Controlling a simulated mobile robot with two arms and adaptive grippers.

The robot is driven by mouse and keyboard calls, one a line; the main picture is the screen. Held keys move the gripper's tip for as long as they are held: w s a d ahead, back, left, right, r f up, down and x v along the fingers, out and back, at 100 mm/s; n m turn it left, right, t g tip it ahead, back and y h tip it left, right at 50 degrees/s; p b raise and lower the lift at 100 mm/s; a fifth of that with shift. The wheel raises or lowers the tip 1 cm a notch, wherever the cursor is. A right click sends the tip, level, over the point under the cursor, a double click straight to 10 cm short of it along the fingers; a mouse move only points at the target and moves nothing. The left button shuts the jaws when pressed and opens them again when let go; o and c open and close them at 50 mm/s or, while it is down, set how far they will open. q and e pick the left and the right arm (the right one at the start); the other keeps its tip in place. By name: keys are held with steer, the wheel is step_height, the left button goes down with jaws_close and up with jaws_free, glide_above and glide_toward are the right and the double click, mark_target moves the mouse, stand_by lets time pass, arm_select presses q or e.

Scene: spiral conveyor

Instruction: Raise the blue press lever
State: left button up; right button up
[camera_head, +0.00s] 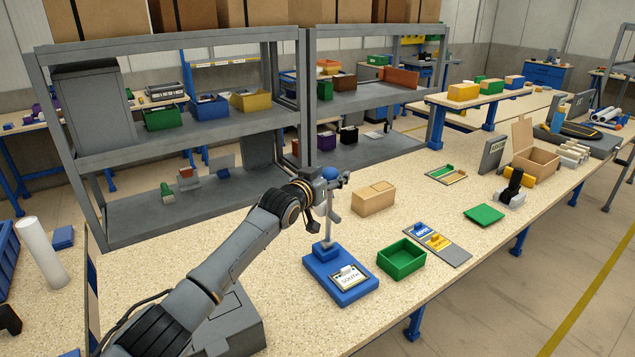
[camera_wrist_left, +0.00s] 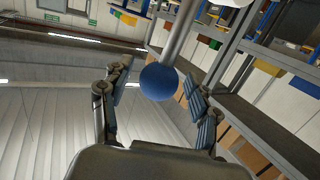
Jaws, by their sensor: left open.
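The blue press (camera_head: 330,284) stands on the near table, with a grey column rising from its blue base and a white card marked SOUTH on the base. A blue ball knob (camera_head: 331,173) shows at the top, beside my left gripper (camera_head: 333,184). In the left wrist view the blue knob (camera_wrist_left: 158,82) sits at the end of a grey rod (camera_wrist_left: 180,32), between the two spread fingers of my left gripper (camera_wrist_left: 155,92). The fingers look apart from the knob. My wrist hides part of the lever in the head view. My right gripper does not show.
A cardboard box (camera_head: 373,201) stands just behind the press. A green bin (camera_head: 401,257) and a grey board with blue and yellow labels (camera_head: 450,250) lie to its right. Grey shelving (camera_head: 200,129) stands behind the table on the left.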

arm_select(q)
steer(key=v, duration=1.2)
steer(key=shift+a+f, duration=0.15)
steer(key=shift+a, duration=0.05)
steer(key=shift+w, duration=0.2)
